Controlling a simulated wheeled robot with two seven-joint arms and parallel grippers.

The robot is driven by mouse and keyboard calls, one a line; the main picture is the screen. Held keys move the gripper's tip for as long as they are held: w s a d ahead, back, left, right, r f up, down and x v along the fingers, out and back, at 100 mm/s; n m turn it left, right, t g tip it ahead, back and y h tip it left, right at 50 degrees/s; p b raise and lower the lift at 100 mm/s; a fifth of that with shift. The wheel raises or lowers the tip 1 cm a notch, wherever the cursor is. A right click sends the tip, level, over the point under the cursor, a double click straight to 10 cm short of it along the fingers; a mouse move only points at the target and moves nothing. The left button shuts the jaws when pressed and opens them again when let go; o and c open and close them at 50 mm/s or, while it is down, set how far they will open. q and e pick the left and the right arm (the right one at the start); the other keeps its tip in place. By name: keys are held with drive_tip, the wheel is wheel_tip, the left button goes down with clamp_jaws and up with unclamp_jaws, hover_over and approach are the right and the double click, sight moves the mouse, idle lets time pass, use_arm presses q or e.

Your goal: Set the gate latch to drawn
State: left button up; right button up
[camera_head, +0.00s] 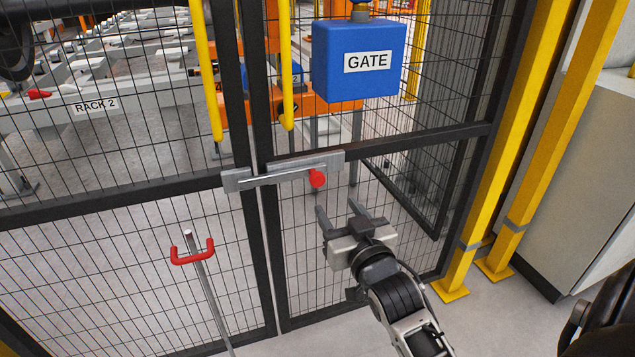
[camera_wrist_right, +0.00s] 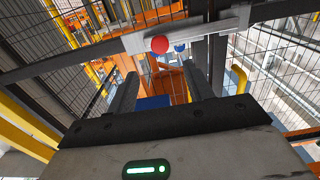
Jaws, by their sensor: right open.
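The gate latch (camera_head: 285,172) is a grey bar on plates across the two dark posts of the mesh gate, with a red knob (camera_head: 317,178) at its right end. The bar spans the gap between the posts. My right gripper (camera_head: 338,209) is open and empty, below and slightly right of the knob, apart from it. In the right wrist view the red knob (camera_wrist_right: 160,44) shows beyond and between the open fingers (camera_wrist_right: 165,90), with the latch bar (camera_wrist_right: 195,37) running right from it. My left gripper is not in view.
A blue GATE box (camera_head: 359,80) hangs above the latch. Yellow handles (camera_head: 206,75) stand on the gate. A pole with a red forked top (camera_head: 193,252) stands at left. Yellow posts (camera_head: 520,150) and a grey cabinet (camera_head: 590,170) are at right.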

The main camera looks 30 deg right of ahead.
sight(319, 180)
drive_tip(key=b+x, duration=0.1)
drive_tip(key=x, duration=0.9)
drive_tip(key=shift+w, duration=0.8)
drive_tip(key=shift+w+d, duration=0.1)
drive_tip(key=shift+c, duration=0.2)
clamp_jaws()
